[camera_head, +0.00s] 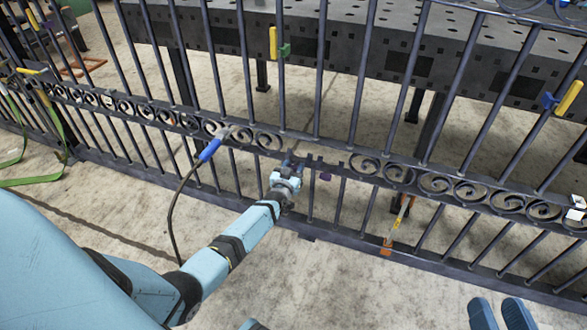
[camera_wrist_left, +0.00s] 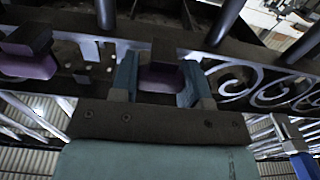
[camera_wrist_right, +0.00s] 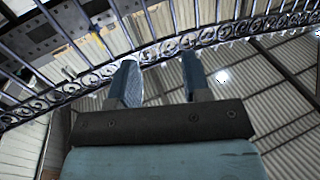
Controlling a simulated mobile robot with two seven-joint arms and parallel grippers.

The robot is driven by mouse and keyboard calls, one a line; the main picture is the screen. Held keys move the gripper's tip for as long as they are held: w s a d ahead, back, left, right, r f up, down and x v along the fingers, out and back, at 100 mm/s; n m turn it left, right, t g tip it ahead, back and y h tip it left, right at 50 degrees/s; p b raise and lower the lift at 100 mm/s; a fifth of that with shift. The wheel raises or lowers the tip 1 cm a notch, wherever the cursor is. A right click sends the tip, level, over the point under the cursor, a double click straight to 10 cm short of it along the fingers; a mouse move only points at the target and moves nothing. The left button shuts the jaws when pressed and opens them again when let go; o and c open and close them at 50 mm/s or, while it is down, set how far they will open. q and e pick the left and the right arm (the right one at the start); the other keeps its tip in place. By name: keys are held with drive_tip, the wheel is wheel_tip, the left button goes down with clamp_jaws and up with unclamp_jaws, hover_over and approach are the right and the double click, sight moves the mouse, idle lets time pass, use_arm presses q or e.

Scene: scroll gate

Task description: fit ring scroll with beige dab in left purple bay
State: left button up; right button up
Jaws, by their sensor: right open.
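The dark metal gate has a band of scrolls with a gap, where a purple patch (camera_head: 325,176) hangs below the rail. My left gripper (camera_head: 287,163) is at the gap's left part. In the left wrist view its fingers (camera_wrist_left: 157,82) stand apart on either side of a purple block (camera_wrist_left: 160,77) under a dark piece. A second purple block (camera_wrist_left: 28,62) is to its left in that view. My right gripper (camera_head: 498,312) is open and empty, low at the right; its fingers (camera_wrist_right: 160,80) also show in the right wrist view. I cannot pick out a ring scroll with a beige dab.
A blue-handled clamp (camera_head: 209,150) with a cable grips the scroll band left of my left gripper. An orange and yellow tool (camera_head: 388,244) is at the lower rail. A perforated table (camera_head: 400,45) stands behind the gate.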

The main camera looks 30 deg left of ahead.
use_arm(q)
clamp_jaws()
drive_tip(key=shift+s+d+r+p, duration=0.1)
drive_tip(key=shift+s+p, duration=0.3)
drive_tip(key=shift+p, duration=0.1)
drive_tip(key=p+v, duration=0.3)
drive_tip(key=v, duration=0.1)
drive_tip(key=shift+s, duration=0.25)
drive_tip(key=o, duration=0.7)
unclamp_jaws()
drive_tip(key=shift+o, duration=0.2)
use_arm(e)
drive_tip(key=r, duration=0.1)
drive_tip(key=r+m, duration=0.1)
drive_tip(key=s, duration=0.1)
drive_tip(key=shift+a+r+m, duration=0.25)
drive_tip(key=shift+r+m, duration=0.15)
use_arm(q)
drive_tip(key=p+v, duration=0.5)
drive_tip(key=v, duration=0.8)
drive_tip(key=shift+s, duration=0.4)
use_arm(e)
wheel_tip(320, 180, up, 7)
drive_tip(key=t, duration=0.3)
drive_tip(key=shift+s+d+m, duration=0.25)
drive_tip(key=shift+d+m, duration=0.05)
